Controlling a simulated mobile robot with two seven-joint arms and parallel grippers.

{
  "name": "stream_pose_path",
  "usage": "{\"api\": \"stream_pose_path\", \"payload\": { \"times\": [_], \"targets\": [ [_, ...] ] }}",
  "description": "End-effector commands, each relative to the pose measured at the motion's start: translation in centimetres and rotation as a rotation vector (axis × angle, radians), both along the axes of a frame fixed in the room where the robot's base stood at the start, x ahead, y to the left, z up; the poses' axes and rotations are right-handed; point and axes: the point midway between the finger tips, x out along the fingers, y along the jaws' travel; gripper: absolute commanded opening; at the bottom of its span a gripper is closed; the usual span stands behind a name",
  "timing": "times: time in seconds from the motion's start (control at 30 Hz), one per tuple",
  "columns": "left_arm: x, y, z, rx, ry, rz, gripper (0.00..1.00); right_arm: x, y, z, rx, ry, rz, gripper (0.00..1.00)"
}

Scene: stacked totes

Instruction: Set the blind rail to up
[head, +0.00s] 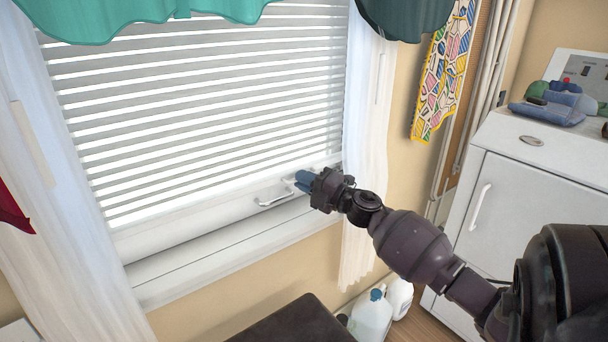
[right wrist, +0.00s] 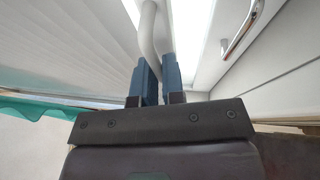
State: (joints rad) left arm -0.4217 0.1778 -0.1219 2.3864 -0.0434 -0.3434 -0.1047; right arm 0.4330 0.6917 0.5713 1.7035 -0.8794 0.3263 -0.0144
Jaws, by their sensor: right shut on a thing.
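The white slatted blind (head: 205,115) hangs down over the window, with its rail (head: 180,217) low, close above the sill. My right gripper (head: 303,181) is at the right end of the rail, in front of the window. In the right wrist view its two blue fingers (right wrist: 158,80) are closed on a white curved handle (right wrist: 150,32), which runs up between them. In the head view the gripper hides most of this handle. My left gripper is not in view.
A metal handle (head: 275,200) sits just left of my right gripper, and a metal handle also shows in the wrist view (right wrist: 238,32). White curtains (head: 366,150) hang at both sides. A white cabinet (head: 530,215) stands right; bottles (head: 372,318) stand on the floor.

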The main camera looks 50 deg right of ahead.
Motion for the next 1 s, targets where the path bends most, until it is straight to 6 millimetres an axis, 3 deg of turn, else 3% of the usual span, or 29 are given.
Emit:
{"api": "stream_pose_path", "payload": {
  "times": [0.27, 0.43, 0.57, 0.67, 0.93, 1.0],
  "targets": [
    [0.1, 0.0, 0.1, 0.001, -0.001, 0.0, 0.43, 0.0, 0.0, 0.3, 0.0, -0.002, 0.0, 0.0],
    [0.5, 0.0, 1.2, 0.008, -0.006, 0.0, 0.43, 0.0, 0.0, 2.0, 0.0, -0.011, 0.0, 0.0],
    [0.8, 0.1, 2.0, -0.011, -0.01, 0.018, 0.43, 0.0, -0.1, 4.4, 0.0, -0.02, -0.001, 0.0],
    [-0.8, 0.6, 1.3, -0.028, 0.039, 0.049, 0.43, 0.0, -0.1, 6.8, -0.001, -0.027, -0.001, 0.0],
    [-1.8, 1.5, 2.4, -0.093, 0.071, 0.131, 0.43, -0.1, -0.1, 12.9, -0.002, -0.03, -0.001, 0.0],
    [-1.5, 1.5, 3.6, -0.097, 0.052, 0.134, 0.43, -0.1, -0.1, 14.3, -0.002, -0.028, -0.001, 0.0]
  ]
}}
